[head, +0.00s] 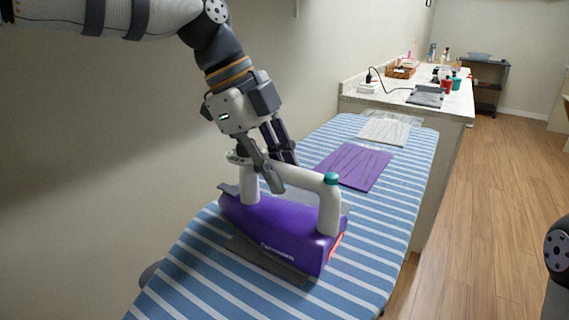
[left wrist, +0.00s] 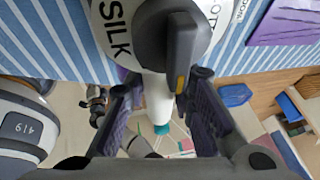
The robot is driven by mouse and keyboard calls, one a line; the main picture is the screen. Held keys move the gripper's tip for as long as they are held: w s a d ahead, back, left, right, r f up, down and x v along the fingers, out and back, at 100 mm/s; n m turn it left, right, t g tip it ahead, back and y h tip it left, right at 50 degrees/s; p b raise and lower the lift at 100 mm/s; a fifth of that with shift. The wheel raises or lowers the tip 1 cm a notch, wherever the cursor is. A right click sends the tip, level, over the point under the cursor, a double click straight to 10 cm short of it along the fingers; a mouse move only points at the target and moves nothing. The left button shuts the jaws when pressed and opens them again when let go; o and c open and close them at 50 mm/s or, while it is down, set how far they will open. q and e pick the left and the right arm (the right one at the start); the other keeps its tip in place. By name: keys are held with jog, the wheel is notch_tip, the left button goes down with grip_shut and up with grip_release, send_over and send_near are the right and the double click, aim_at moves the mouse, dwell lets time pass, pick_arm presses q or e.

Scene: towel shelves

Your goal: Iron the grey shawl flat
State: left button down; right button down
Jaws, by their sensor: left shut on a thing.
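A purple iron (head: 270,230) with a white handle stands on the blue-and-white striped ironing board (head: 190,270). My left gripper (head: 277,172) is shut on the iron's white handle, reaching down from the upper left. In the left wrist view the white handle (left wrist: 157,100) lies between the fingers of my left gripper (left wrist: 158,88). The grey shawl (head: 265,258) lies under the iron; only dark grey edges show around the iron's base. Most of it is hidden, so I cannot tell how flat it is. My right gripper is not in view.
A creased purple cloth (head: 352,167) and a creased pale cloth (head: 385,130) lie farther along the board. Behind it, a counter (head: 455,107) holds a folded grey cloth (head: 427,97), a basket (head: 401,70) and bottles. A wall runs along the left.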

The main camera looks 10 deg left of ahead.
pick_arm(q)
jog(key=shift+s+a+r, duration=0.1)
jog(key=shift+s, duration=0.35)
jog(key=shift+s+a, duration=0.25)
jog(key=shift+s, duration=0.55)
jog(key=shift+s+a, duration=0.25)
jog(key=shift+s, duration=0.55)
jog(key=shift+r, duration=2.5)
